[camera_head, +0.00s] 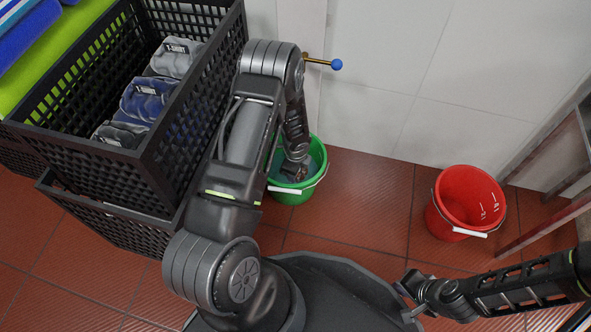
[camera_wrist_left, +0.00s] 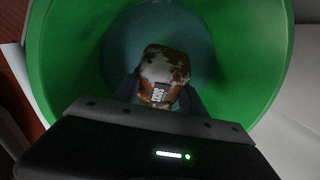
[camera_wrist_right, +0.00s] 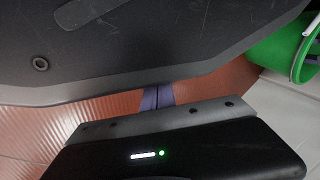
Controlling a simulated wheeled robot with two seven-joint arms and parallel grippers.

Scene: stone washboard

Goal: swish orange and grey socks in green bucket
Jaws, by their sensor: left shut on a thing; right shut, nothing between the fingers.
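The green bucket (camera_head: 293,196) stands on the floor by the wall, with my left arm reaching down into it. In the left wrist view I look into the bucket (camera_wrist_left: 65,60), where bluish water (camera_wrist_left: 158,22) shows. My left gripper (camera_wrist_left: 160,98) is shut on a mottled orange-brown and grey sock bundle (camera_wrist_left: 165,68) with a dark label, inside the bucket. I cannot tell how deep the sock sits in the water. My right gripper (camera_head: 405,300) is shut and empty, low at the right beside my base; its closed fingers (camera_wrist_right: 157,97) show in the right wrist view.
A red bucket (camera_head: 450,215) stands at the right near a rack. Tiled floor between the buckets is clear.

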